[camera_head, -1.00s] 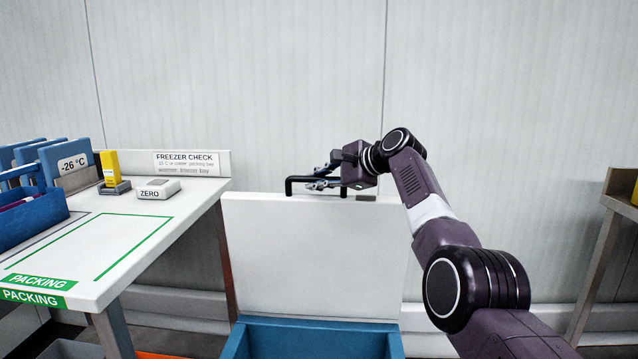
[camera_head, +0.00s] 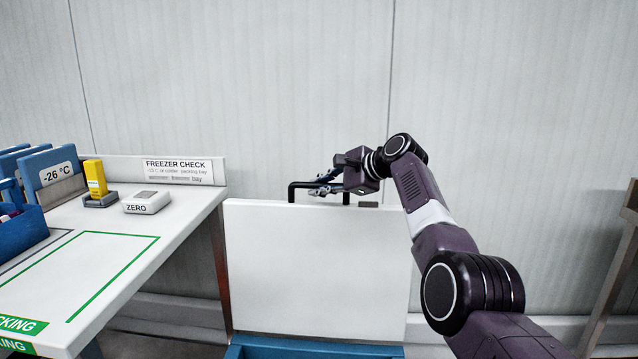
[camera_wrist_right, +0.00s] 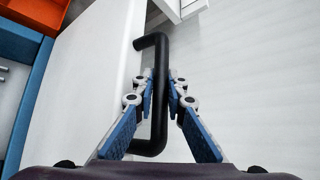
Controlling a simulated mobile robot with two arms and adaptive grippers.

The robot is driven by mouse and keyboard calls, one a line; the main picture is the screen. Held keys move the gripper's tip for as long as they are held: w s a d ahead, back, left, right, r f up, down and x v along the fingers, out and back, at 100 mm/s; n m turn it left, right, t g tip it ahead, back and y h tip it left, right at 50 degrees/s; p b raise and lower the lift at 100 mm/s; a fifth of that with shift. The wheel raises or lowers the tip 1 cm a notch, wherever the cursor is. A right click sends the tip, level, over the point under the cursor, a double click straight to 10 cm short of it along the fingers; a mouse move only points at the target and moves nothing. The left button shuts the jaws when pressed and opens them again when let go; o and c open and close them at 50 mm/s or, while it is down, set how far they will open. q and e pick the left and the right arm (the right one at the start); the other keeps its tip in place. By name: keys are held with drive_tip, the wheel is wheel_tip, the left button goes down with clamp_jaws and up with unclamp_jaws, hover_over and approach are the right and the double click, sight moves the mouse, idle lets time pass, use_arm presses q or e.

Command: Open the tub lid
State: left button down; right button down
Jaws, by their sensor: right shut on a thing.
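The white tub lid (camera_head: 315,268) stands raised, roughly upright, above the blue tub (camera_head: 300,351) in the head view. Only the tub's rim shows at the bottom edge. The black lid handle (camera_head: 293,192) is at the lid's top edge. My right gripper (camera_head: 325,186) is at the handle and shut on it. In the right wrist view, its blue-padded fingers (camera_wrist_right: 162,92) close on both sides of the black bar (camera_wrist_right: 157,125). The white lid face (camera_wrist_right: 85,90) lies to the left there. My left gripper is not in view.
A white packing table (camera_head: 110,260) with green outlines stands at the left. It carries a yellow device (camera_head: 96,180), a ZERO block (camera_head: 147,201) and blue bins (camera_head: 20,230). A pale wall (camera_head: 240,90) is behind the lid. Another table (camera_head: 615,255) stands at the far right.

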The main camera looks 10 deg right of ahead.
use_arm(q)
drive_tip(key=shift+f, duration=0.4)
use_arm(e)
drive_tip(key=shift+w+d+r, duration=0.1)
drive_tip(key=shift+w+r, duration=0.05)
drive_tip(key=shift+w, duration=0.05)
drive_tip(key=c, duration=1.9)
unclamp_jaws()
drive_tip(key=shift+c, duration=0.2)
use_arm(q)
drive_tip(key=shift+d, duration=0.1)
use_arm(e)
drive_tip(key=shift+s, duration=0.15)
drive_tip(key=v, duration=1.1)
drive_tip(key=shift+s+d, duration=0.25)
drive_tip(key=shift+d, duration=0.05)
drive_tip(key=shift+r, duration=0.15)
